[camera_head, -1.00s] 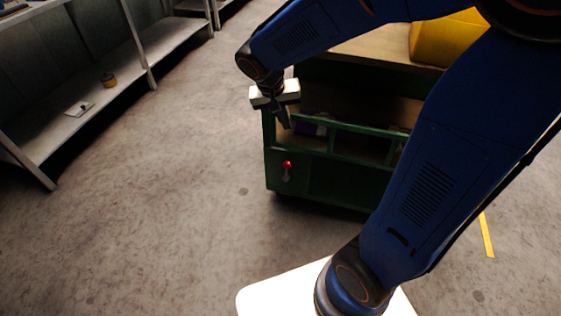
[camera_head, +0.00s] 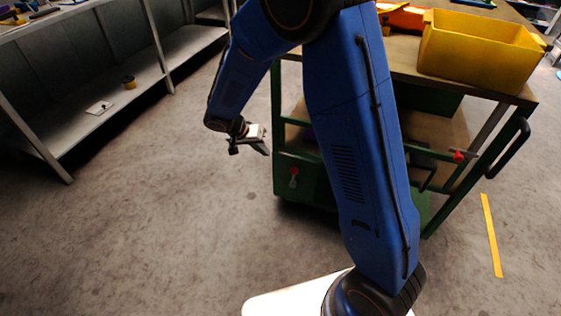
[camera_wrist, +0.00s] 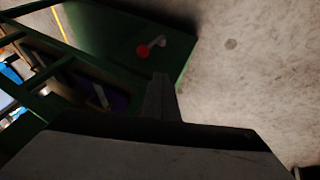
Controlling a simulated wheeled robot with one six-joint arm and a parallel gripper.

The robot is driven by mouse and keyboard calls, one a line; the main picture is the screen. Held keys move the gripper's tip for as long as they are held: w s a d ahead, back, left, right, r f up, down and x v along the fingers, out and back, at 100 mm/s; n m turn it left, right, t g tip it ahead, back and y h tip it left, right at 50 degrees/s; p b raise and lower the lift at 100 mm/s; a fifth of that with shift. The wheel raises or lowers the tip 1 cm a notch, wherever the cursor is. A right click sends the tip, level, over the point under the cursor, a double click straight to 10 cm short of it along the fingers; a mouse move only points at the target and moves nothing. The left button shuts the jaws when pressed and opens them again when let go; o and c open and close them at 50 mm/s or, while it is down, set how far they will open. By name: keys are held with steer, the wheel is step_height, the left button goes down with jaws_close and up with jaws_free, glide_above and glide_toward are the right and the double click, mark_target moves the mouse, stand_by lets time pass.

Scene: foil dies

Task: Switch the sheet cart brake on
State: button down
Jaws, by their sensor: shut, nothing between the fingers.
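The green sheet cart (camera_head: 307,188) stands right of my gripper. A small lever with a red knob (camera_head: 294,171) is on the cart's low green front panel, knob up and light grey stem below it. The lever also shows in the wrist view, its red knob (camera_wrist: 143,51) ahead of my fingers. My gripper (camera_head: 264,150) is shut and empty, just left of the cart's front left corner and apart from the lever. Its fingertips (camera_wrist: 161,80) point toward the panel in the wrist view. My arm hides the middle of the cart front.
A second red knob (camera_head: 459,156) is on the cart's right side, near a black handle (camera_head: 512,147). A yellow bin (camera_head: 475,55) stands on top. Grey shelving (camera_head: 110,105) is at the left. The floor between shelving and cart is clear.

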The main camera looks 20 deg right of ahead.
steer(key=s+d+x, duration=0.2)
steer(key=x, duration=1)
steer(key=shift+r, duration=0.15)
steer(key=shift+w+d, duration=0.1)
steer(key=shift+d, duration=0.05)
